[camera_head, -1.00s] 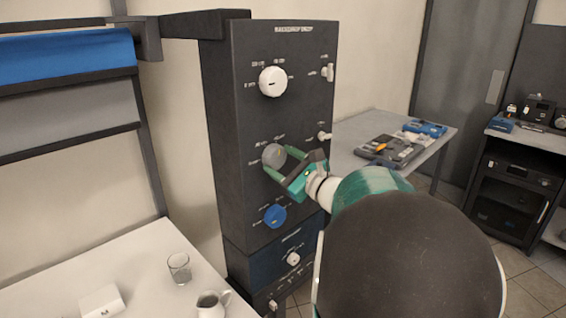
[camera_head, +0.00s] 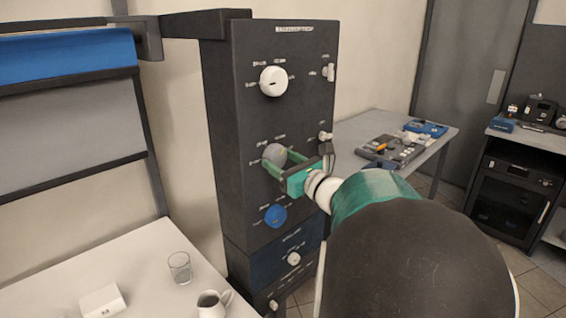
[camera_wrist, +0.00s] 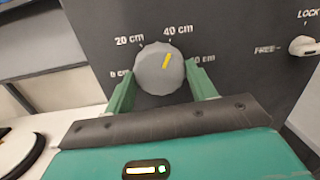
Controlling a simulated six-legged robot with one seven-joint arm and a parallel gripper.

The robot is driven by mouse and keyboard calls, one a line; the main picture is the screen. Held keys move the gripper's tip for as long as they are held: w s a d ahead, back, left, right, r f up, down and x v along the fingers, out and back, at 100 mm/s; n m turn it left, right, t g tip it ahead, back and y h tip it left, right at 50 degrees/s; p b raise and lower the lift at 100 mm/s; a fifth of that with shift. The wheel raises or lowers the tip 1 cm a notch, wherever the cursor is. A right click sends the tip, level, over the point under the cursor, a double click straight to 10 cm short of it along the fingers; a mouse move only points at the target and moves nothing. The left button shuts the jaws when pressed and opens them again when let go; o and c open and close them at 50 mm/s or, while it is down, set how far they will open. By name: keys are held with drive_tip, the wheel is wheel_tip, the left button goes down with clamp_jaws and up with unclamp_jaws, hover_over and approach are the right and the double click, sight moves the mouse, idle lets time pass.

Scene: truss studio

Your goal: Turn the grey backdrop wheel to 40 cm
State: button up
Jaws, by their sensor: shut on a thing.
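The grey backdrop wheel (camera_head: 274,153) is on the front of the tall dark panel, between a white wheel and a blue wheel. In the wrist view the grey wheel (camera_wrist: 154,76) has a yellow pointer mark tilted up and slightly right, towards the "40 cm" label (camera_wrist: 178,30). I cannot tell whether it lines up exactly. My gripper (camera_head: 281,161) is shut on the grey wheel, with one green finger on each side in the wrist view (camera_wrist: 160,80). The fingers partly hide its sides and the right-hand label.
A white wheel (camera_head: 273,81) sits above and a blue wheel (camera_head: 275,215) below. A white lever (camera_wrist: 304,46) beside the grey wheel points towards "FREE".

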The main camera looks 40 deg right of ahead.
drive_tip(key=o, duration=1)
drive_tip(key=s+f, duration=0.1)
drive_tip(key=s, duration=1.2)
drive_tip(key=shift+s+a, duration=0.15)
drive_tip(key=shift+s, duration=0.25)
drive_tip(key=shift+f, duration=0.1)
